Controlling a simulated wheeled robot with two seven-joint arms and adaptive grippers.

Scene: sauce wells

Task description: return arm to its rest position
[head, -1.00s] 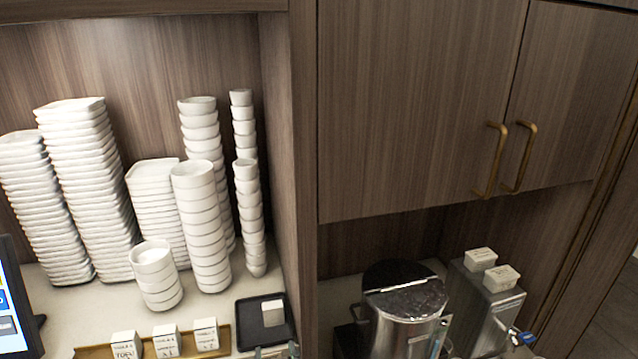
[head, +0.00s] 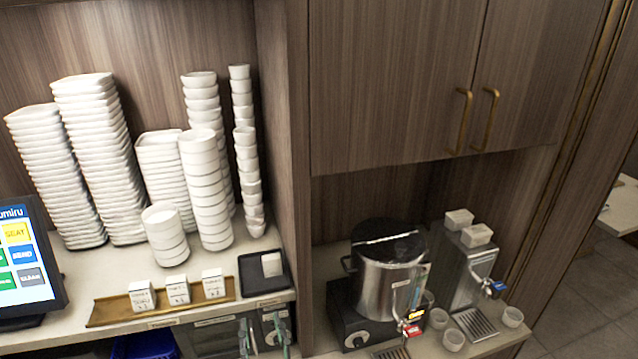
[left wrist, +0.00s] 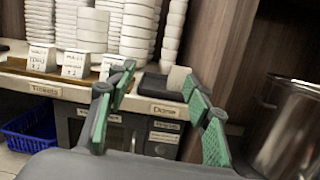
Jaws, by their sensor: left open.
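My left gripper (head: 264,336) shows at the bottom of the head view, in front of the counter's front edge and just below the black tray (head: 285,283). Its two green-padded fingers stand apart with nothing between them. In the left wrist view the gripper (left wrist: 158,104) is open and empty, with the counter front and its labels behind it. Most of the left arm is out of the head view. My right gripper is in neither view now.
Tall stacks of white dishes (head: 103,160) and cups (head: 207,190) stand on the left counter. A screen (head: 25,260) is at far left. Right of a wooden partition (head: 283,130) are a steel pot (head: 385,285), a dispenser (head: 470,270) and small cups. A blue basket (left wrist: 30,130) is below the counter.

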